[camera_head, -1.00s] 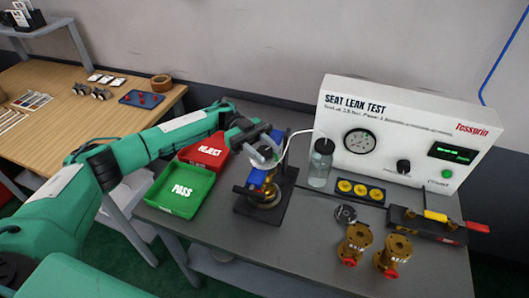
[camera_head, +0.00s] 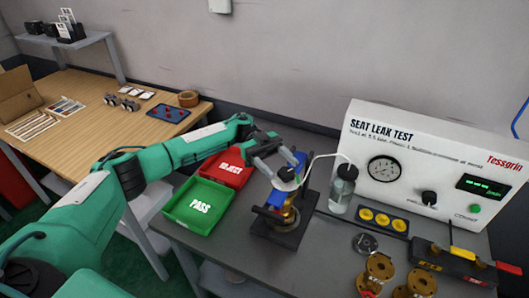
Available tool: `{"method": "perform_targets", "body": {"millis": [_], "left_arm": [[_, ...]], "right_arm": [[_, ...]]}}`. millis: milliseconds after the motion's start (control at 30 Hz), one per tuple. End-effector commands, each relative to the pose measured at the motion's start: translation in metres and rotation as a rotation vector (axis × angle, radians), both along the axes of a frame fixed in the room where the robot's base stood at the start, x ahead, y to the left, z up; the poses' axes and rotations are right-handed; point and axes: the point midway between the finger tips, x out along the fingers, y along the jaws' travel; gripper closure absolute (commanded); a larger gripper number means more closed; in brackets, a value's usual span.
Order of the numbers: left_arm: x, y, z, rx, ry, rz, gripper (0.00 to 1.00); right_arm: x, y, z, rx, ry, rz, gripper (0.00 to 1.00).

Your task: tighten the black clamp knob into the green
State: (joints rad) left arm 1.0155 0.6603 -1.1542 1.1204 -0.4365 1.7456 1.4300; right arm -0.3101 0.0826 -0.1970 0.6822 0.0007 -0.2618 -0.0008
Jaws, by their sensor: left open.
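The clamp fixture (camera_head: 275,229) stands on the grey bench, with a black base, a blue frame (camera_head: 276,199) and a brass valve body (camera_head: 291,216) in it. The black clamp knob (camera_head: 287,173) is at the top of the fixture, above a pale disc. My left gripper (camera_head: 283,164) is open at the knob, its grey fingers spread on either side of it. I cannot tell whether the fingers touch the knob. No green mark on the clamp can be made out at this size. My right gripper is not in view.
A green PASS tray (camera_head: 177,222) and a red REJECT tray (camera_head: 238,176) lie left of the fixture. A clear bottle (camera_head: 342,192) with a white tube stands close on its right, before the SEAT LEAK TEST box (camera_head: 432,125). Brass valves (camera_head: 377,268) stand at the front right.

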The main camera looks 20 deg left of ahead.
Motion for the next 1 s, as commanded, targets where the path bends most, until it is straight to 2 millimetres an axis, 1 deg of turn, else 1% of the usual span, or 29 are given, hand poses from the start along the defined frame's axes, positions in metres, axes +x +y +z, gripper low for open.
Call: {"method": "perform_targets", "body": {"millis": [33, 200, 367, 400, 500, 700, 833, 1000], "left_arm": [[0.008, 0.009, -0.004, 0.0, -0.001, 0.004, 0.4], [0.027, 0.04, -0.004, -0.001, -0.002, 0.003, 0.4], [0.043, 0.063, -0.003, -0.001, -0.002, 0.003, 0.4], [0.045, 0.067, -0.005, 0.0, -0.001, 0.0, 0.4], [0.049, 0.074, -0.005, 0.001, 0.0, -0.001, 0.4], [0.055, 0.084, -0.002, 0.0, 0.0, 0.0, 0.4], [0.056, 0.086, 0.0, -0.001, -0.001, 0.001, 0.4], [0.056, 0.086, 0.0, -0.001, 0.0, 0.0, 0.4]], "right_arm": [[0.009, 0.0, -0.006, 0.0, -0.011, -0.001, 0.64], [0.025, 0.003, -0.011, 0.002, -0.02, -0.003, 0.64], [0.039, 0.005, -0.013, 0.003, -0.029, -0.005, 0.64], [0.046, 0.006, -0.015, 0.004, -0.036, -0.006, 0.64], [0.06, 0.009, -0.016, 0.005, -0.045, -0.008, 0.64], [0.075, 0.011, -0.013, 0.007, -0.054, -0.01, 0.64], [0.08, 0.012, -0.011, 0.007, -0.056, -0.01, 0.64], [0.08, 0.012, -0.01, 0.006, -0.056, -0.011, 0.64]]}}
